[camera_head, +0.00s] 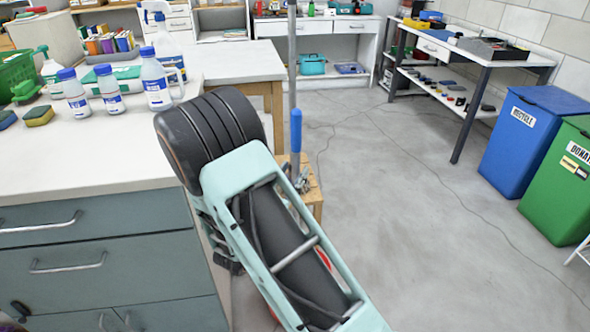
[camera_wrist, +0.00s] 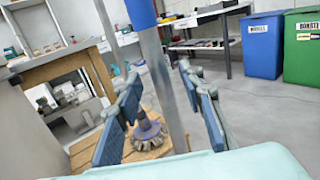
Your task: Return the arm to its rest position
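My gripper (camera_wrist: 160,78) shows in the wrist view with its two blue-padded fingers spread apart and nothing held between them. Beyond the fingers, a round brush-like item with a purple top (camera_wrist: 150,132) sits on a wooden surface (camera_wrist: 165,152). A grey upright pole (camera_wrist: 160,75) with a blue part (camera_wrist: 140,12) stands behind the gap between the fingers. In the head view, my teal and black arm reaches up from the lower right beside the counter corner. It hides most of what lies behind it, and I cannot make out the gripper's fingers there.
A white-topped counter (camera_head: 120,150) with teal drawers stands close on the left, holding blue-capped bottles (camera_head: 155,80), a sponge (camera_head: 39,116) and a green basket (camera_head: 15,72). The pole's blue handle (camera_head: 296,130) rises just behind my arm. Blue (camera_head: 525,140) and green (camera_head: 560,185) bins stand right. The middle floor is clear.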

